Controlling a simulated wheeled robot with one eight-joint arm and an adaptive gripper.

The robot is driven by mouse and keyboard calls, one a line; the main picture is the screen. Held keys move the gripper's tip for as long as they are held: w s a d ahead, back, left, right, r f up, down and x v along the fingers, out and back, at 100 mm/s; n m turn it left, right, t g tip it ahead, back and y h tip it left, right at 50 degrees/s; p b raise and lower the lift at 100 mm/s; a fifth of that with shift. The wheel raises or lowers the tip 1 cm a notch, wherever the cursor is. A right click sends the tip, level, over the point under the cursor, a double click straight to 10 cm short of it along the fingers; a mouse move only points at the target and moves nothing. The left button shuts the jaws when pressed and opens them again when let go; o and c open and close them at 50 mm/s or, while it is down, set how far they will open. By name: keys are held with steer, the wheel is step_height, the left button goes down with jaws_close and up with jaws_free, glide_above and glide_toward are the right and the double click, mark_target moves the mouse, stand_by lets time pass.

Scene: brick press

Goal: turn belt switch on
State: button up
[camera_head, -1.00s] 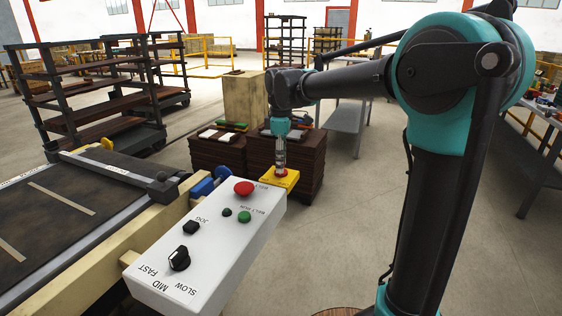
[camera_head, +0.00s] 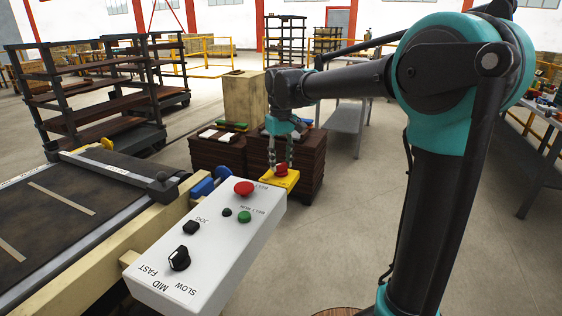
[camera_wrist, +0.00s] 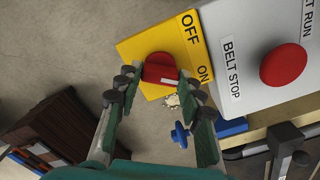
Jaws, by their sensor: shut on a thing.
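The belt switch is a red rotary knob (camera_wrist: 160,72) on a yellow plate (camera_wrist: 143,47) marked OFF and ON, at the far end of the white control box (camera_head: 205,262). The knob also shows in the head view (camera_head: 281,170). My gripper (camera_wrist: 160,86) points down at the switch, shut on the knob with a finger on each side. The finger contact itself is partly hidden.
The box also carries a red belt stop button (camera_head: 244,188), a green run button (camera_head: 244,217), a black jog button (camera_head: 191,227) and a speed dial (camera_head: 179,258). A conveyor (camera_head: 60,205) lies left. Stacked dark pallets (camera_head: 219,157) stand behind.

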mark_target(281, 164)
steer(key=shift+m, duration=0.8)
steer(key=o, duration=1.2)
steer(key=shift+c, duration=0.2)
steer(key=shift+r, duration=0.1)
step_height(281, 164, up, 12)
